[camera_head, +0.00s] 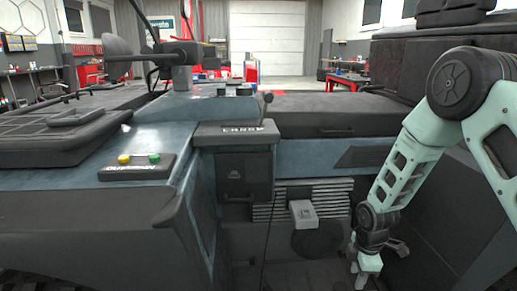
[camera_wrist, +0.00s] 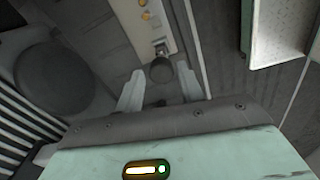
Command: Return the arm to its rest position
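My arm comes in from the right edge in the head view and bends down at the elbow. My gripper (camera_head: 368,268) points downward low in the right half of the picture, beside the vehicle's cab interior.
The pedal (camera_head: 303,214) and slatted panel (camera_head: 330,195) are left of my gripper. The dashboard (camera_head: 235,134) and a box with yellow and green buttons (camera_head: 138,167) are further left. A dark seat-like block (camera_head: 410,70) stands behind my arm. Workshop benches are far back.

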